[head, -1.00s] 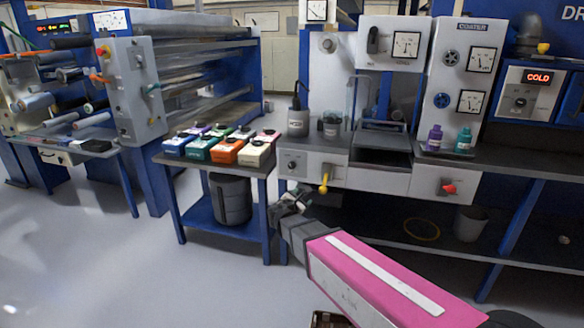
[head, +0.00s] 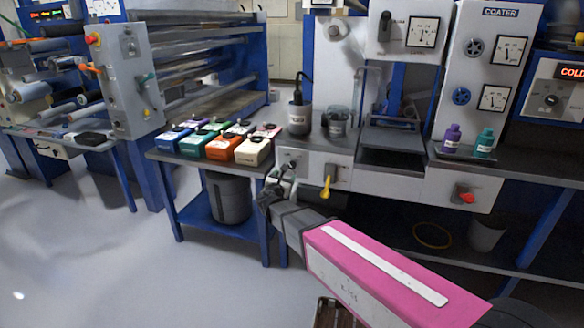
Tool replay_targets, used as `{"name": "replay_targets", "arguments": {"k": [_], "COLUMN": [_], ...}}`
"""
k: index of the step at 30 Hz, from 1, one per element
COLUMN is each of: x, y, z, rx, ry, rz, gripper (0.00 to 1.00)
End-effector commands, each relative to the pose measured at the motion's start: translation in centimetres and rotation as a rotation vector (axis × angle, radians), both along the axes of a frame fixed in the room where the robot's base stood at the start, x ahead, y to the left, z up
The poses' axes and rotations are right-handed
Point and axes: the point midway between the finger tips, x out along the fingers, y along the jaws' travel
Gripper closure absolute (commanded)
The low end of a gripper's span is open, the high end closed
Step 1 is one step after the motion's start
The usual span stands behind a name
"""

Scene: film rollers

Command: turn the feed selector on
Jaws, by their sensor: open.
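No label that I can read names the feed selector. A dark rotary knob (head: 292,165) is on the pale front panel (head: 309,163) below the bench top, partly hidden by my gripper. A yellow lever (head: 327,187) hangs down just right of it on the same panel. My gripper (head: 281,176) is open and empty at that panel's left side. I cannot tell whether it touches the knob.
A small table (head: 200,165) with several coloured boxes stands left of my gripper, with a grey bin (head: 228,198) on its lower shelf. A red knob (head: 465,197) and two bottles are at right. The floor at left is clear.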

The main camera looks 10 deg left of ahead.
Motion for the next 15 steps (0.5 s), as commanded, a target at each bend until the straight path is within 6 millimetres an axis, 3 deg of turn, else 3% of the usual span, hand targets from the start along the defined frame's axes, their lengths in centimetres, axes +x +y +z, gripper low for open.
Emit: {"name": "replay_targets", "arguments": {"k": [6,15], "x": [4.3,8.2], "y": [-0.2,-0.6], "z": [-0.1,-0.1], "rx": [0.0,0.0], "ry": [-0.001,0.0], "rz": [-0.002,-0.002], "gripper": [0.35,0.35]}}
